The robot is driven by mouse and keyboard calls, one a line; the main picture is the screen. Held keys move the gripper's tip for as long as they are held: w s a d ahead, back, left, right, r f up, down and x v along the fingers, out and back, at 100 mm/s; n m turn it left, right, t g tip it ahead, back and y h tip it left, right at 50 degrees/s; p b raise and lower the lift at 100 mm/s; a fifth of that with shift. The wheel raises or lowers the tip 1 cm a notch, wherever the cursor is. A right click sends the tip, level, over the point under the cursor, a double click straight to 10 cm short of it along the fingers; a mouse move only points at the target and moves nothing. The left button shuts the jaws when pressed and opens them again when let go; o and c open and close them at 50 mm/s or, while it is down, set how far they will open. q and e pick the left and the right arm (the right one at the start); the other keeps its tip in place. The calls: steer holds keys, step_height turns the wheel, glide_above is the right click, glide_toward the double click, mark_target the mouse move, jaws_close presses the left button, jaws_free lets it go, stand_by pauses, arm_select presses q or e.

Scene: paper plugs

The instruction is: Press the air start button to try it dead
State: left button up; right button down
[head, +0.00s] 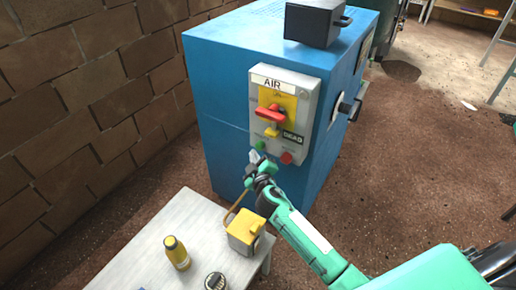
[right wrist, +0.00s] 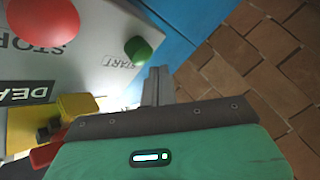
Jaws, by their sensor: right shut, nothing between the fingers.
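The air panel (head: 302,100) is a grey box on the blue cabinet, labelled AIR, with a red handle (head: 269,112) on a yellow plate and a DEAD label (head: 293,137). The green start button (head: 261,145) is at its lower left, and the red stop button (head: 287,158) is to its right. In the right wrist view the green button (right wrist: 138,49) stands beside the word START, with the stop button (right wrist: 45,20) at the upper left. My right gripper (head: 254,156) is shut and empty, its fingertips (right wrist: 160,72) just beside the green button, seemingly apart from it. My left gripper is out of view.
The blue cabinet (head: 225,110) carries a dark box (head: 314,24) on top. A pale table (head: 180,215) in front holds a yellow bottle (head: 177,253), a yellow box (head: 244,232) and a small round container (head: 215,281). A brick wall stands at left; floor at right is largely open.

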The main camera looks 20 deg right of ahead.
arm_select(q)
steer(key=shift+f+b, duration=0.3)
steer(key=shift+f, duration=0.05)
arm_select(e)
steer(key=s+a, duration=0.1)
steer(key=a, duration=0.1)
steer(key=s+a, duration=0.2)
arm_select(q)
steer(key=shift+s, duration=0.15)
arm_select(e)
steer(key=shift+s+d, duration=0.1)
steer(key=shift+d, duration=0.05)
stand_by(0.4)
